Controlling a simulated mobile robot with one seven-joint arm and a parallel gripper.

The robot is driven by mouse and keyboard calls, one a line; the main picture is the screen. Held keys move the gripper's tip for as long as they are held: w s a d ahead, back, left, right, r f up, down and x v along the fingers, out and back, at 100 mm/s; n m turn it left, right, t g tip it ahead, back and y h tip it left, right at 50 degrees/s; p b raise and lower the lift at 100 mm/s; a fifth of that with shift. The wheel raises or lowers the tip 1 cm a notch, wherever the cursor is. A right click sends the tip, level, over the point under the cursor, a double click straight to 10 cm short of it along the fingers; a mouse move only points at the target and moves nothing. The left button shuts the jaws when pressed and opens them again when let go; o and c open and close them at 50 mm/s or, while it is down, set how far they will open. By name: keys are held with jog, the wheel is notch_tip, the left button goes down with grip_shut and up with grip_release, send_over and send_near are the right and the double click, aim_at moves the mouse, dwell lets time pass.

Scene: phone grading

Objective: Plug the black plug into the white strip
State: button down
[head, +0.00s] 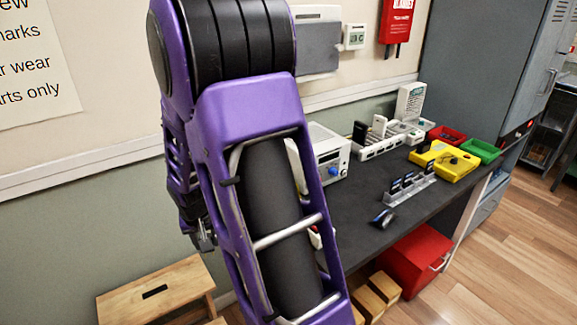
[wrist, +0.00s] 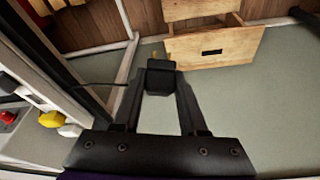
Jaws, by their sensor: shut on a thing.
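My gripper (wrist: 161,68) is shut on a small black block, which looks like the black plug (wrist: 161,79), in the wrist view. A thin dark line, perhaps its cord, runs left from the fingers. In the head view my gripper (head: 205,238) is low beside the purple arm, left of the bench and above the floor, and what it holds is too small to make out there. A long white slotted piece, possibly the white strip (head: 378,149), lies at the back of the bench with a black and a white upright piece on it. My arm hides part of the bench.
The dark bench (head: 365,190) carries a white box with a blue knob (head: 331,155), a grey rack (head: 410,190), and yellow (head: 449,162), red and green trays. A wooden stool (head: 155,290) stands below my gripper. A red box (head: 414,262) sits under the bench.

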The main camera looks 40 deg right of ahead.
jog(key=w+d+m+g+h, duration=0.15)
jog(key=d+m+h, duration=0.65)
jog(key=d, duration=1.1)
jog(key=d+r+m+g+b, duration=0.1)
jog(key=d+r+m+g, duration=0.2)
jog(key=d+r+m, duration=0.6)
jog(key=shift+w+d+f+n+b, duration=0.1)
jog(key=shift+f+n+b, duration=0.4)
jog(key=shift+f, duration=0.95)
jog(key=shift+w+d+f+n+b, duration=0.2)
jog(key=shift+f+b, duration=0.65)
jog(key=shift+f, duration=0.6)
jog(key=shift+s+d+f+n+b, duration=0.1)
jog(key=shift+f+n+b, duration=0.45)
jog(key=shift+f, duration=0.9)
jog(key=shift+a+f+h+b, duration=0.1)
jog(key=shift+f+h+b, duration=0.2)
jog(key=shift+f+b, duration=0.6)
jog(key=shift+a+f, duration=0.1)
jog(key=shift+f, duration=0.5)
